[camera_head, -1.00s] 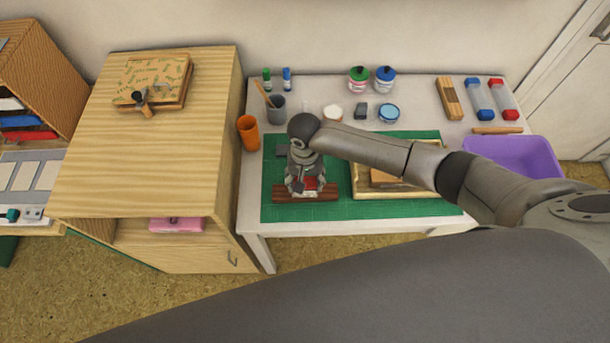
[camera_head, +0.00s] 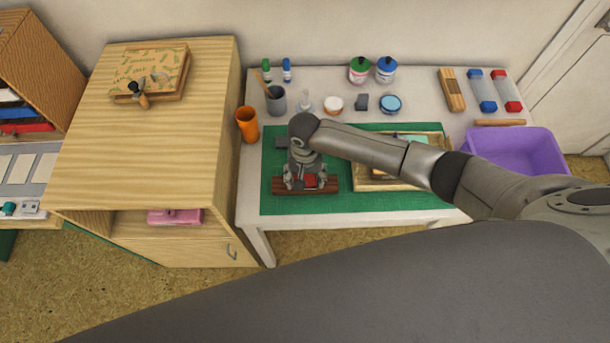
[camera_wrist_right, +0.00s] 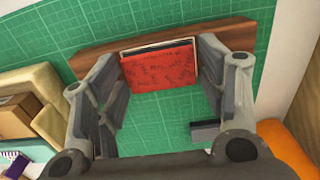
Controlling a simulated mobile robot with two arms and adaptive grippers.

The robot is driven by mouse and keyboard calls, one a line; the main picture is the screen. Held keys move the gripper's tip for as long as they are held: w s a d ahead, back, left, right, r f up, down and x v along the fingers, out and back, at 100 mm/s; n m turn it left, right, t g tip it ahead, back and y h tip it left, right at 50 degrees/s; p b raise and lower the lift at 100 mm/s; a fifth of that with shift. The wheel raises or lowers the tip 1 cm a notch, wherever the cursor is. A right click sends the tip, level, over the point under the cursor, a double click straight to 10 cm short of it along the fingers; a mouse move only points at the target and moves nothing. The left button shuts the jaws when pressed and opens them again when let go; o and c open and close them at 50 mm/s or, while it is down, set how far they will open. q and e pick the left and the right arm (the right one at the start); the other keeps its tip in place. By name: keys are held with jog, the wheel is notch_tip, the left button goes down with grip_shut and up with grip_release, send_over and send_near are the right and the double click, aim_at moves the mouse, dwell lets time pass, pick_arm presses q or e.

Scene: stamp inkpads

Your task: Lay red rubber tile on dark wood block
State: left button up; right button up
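The dark wood block (camera_head: 331,187) lies on the green mat (camera_head: 290,207) near its front left part, and also shows in the right wrist view (camera_wrist_right: 232,34). The red rubber tile (camera_wrist_right: 160,70), with faint dark marks on its face, is between the fingers of my right gripper (camera_wrist_right: 160,62). The fingers meet its two side edges. In the wrist view it overlaps the block and its lower edge shows against the mat; whether it touches the block I cannot tell. In the head view, my right gripper (camera_head: 306,184) points down over the block and partly hides the tile (camera_head: 310,180). My left gripper is out of view.
A wooden tray (camera_head: 372,187) sits right of the block, partly under my arm. A small grey block (camera_head: 282,143) lies behind. An orange cup (camera_head: 248,126) and grey cup (camera_head: 276,101) stand at the left. A purple bin (camera_head: 515,150) is at the right.

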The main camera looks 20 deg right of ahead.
jog(key=shift+o, duration=1.1)
notch_tip(320, 180, up, 12)
jog(key=shift+s, duration=0.1)
